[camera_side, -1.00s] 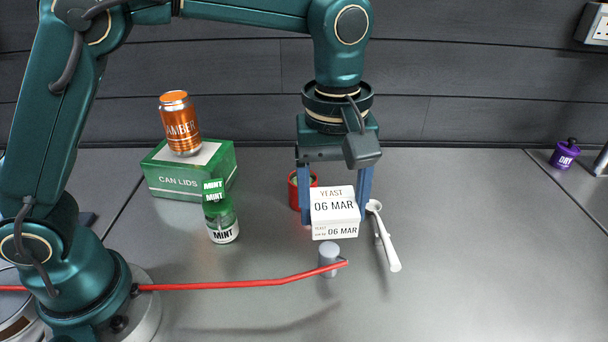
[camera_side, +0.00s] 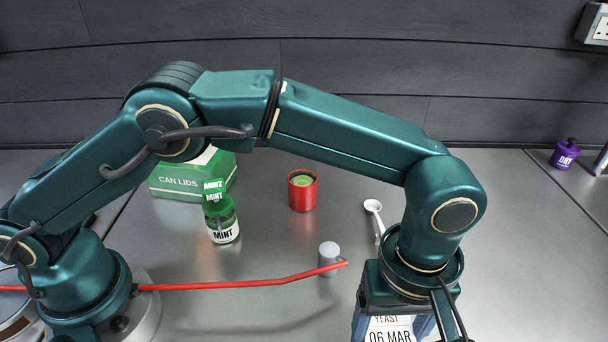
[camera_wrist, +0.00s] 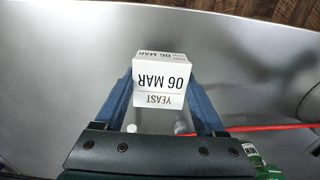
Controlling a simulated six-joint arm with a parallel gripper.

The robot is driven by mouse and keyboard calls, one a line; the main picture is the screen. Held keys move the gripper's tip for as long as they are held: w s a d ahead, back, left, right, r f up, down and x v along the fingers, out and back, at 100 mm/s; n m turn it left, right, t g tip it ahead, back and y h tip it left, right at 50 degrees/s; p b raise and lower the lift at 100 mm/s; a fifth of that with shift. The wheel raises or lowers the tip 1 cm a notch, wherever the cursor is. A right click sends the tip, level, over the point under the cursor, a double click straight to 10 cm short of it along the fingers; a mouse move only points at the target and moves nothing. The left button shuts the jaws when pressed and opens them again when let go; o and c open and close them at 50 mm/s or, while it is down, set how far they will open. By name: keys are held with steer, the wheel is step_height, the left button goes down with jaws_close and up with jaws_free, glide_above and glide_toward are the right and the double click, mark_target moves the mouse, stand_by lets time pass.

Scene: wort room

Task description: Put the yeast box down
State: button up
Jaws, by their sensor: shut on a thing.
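The yeast box (camera_side: 390,331) is white with "YEAST" and "06 MAR" printed on it. It shows at the bottom edge of the side view, partly cut off and partly behind my gripper (camera_side: 393,322). In the wrist view the yeast box (camera_wrist: 160,85) sits between the two blue fingers of my gripper (camera_wrist: 160,92), which are shut on it. Bare grey bench shows around the box in the wrist view. I cannot tell whether the box touches the bench.
A white scoop (camera_side: 374,209), a red tin (camera_side: 302,190), a grey peg (camera_side: 328,258) with a red hose (camera_side: 240,284), and a mint jar (camera_side: 221,220) stand behind and left. A green can lids box (camera_side: 170,182) is farther back. A purple pot (camera_side: 565,154) stands far right.

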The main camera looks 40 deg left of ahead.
steer(key=shift+f, duration=1.8)
steer(key=shift+f, duration=0.2)
steer(key=o, duration=1.4)
steer(key=shift+r, duration=0.1)
